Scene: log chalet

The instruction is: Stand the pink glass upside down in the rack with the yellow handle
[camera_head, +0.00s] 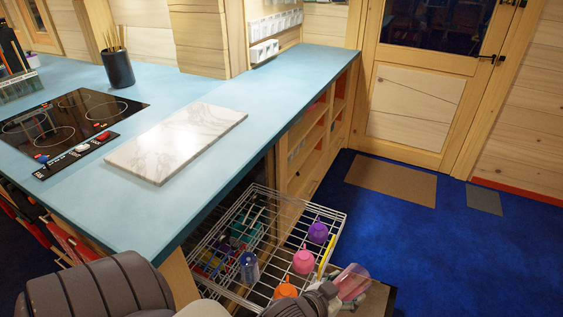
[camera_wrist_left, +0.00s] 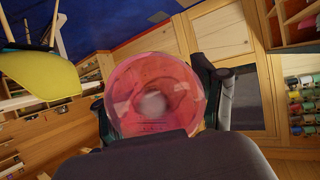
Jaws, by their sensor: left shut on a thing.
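The translucent pink glass (camera_head: 353,280) is in my left gripper (camera_head: 338,290), just right of the wire rack (camera_head: 338,222). It is tilted well over in the head view. In the left wrist view the pink glass (camera_wrist_left: 155,88) is seen end-on between the two dark fingers of the left gripper (camera_wrist_left: 160,105). The yellow handle (camera_head: 325,258) is a thin upright strip on the rack's right side, close to the glass. The gripper and glass hide part of the rack's near right end. My right gripper is not in view.
The rack holds a purple cup (camera_head: 318,232), a pink cup (camera_head: 304,261), an orange cup (camera_head: 285,290) and a blue glass (camera_head: 249,267). The blue counter (camera_head: 250,90) with a marble board (camera_head: 180,140) overhangs at left. Blue carpet lies open at right.

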